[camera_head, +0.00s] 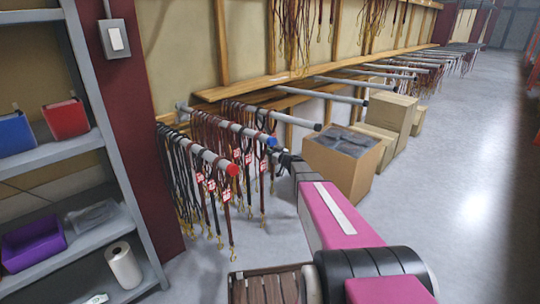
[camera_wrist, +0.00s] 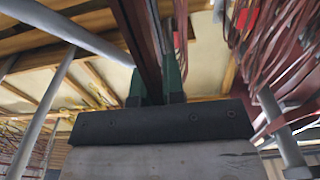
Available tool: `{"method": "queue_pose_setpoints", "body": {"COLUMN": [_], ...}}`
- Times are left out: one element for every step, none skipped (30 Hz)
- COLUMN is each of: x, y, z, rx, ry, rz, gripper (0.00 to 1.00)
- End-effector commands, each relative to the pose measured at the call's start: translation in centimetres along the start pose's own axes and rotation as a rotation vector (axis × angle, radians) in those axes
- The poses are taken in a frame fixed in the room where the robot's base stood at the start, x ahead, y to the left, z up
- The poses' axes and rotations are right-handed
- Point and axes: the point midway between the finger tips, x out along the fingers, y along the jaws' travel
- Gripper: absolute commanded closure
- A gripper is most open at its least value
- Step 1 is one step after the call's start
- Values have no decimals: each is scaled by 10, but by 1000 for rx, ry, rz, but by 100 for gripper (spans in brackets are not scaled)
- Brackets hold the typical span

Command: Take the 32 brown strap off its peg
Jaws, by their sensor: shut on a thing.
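My gripper (camera_wrist: 153,88) shows in the wrist view with its two green fingers shut on a dark brown strap (camera_wrist: 146,38). The strap runs up between the fingers and out of the top of the view. Its upper end is out of sight, so I cannot tell whether it still hangs on a peg. In the head view my gripper (camera_head: 284,158) is small and dark, close to the right of the blue-ended peg (camera_head: 271,141). No number 32 can be read on any strap.
Brown and black straps with red tags hang from the red-ended peg (camera_head: 232,169) to the left. More pegs (camera_wrist: 283,130) with straps stand close in the wrist view. An open cardboard box (camera_head: 350,175) stands right of the gripper. Grey shelves (camera_head: 75,250) are at left. The right floor is clear.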

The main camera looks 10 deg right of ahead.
Motion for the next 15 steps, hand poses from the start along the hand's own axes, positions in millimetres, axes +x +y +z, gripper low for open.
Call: {"method": "queue_pose_setpoints", "body": {"x": [-1,-1,-1,-1,-1,-2,-12,-19,-27,-33,-39,-47,-53,-58,-66], "y": [-1,-1,-1,-1,-1,-1,-1,-2,-2,-2,-2,-2,-2,-2,-2], "z": [-6,-10,-16,-20,-25,-30,-27,-27,-27,-27,-27,-27,-27,-27,-27], "rx": [-1,-2,-3,-3,-3,-2,-1,0,0,0,0,-1,-1,-1,-1], "ry": [1,1,2,2,1,1,0,0,0,0,0,0,0,0,0], "rz": [0,0,0,0,0,0,2,2,1,1,2,2,2,1,1], "gripper": [100,100,100,100,100,100,100,100,100,100,100,100,100,100,100]}}
